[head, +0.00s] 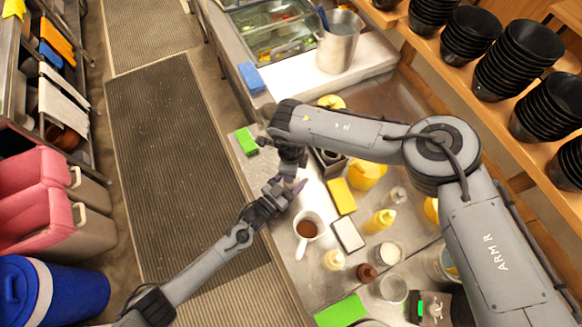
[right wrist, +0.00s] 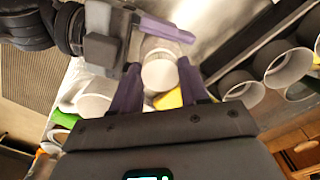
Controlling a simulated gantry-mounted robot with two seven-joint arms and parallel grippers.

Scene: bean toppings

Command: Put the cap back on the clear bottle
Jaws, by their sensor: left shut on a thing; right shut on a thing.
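In the right wrist view, my right gripper (right wrist: 160,88) has its purple fingers on both sides of a clear, round bottle (right wrist: 160,72) with a pale round face towards the camera. My left gripper (right wrist: 165,28) comes in from the left, its purple fingers right at the bottle's far end. In the head view, my left gripper (head: 296,188) is over the counter, just below my right gripper (head: 292,160). My right gripper is mostly hidden by its own arm. The cap is not clearly visible; it appears to be hidden between the left fingers. Whether it touches the bottle cannot be told.
Below the grippers stands a mug of brown liquid (head: 307,228). A yellow box (head: 341,196), a white box (head: 348,235), a yellow bottle (head: 380,221) and small jars crowd the counter to its right. A green sponge (head: 246,141) lies near the left edge. Black bowls (head: 518,55) line the shelf.

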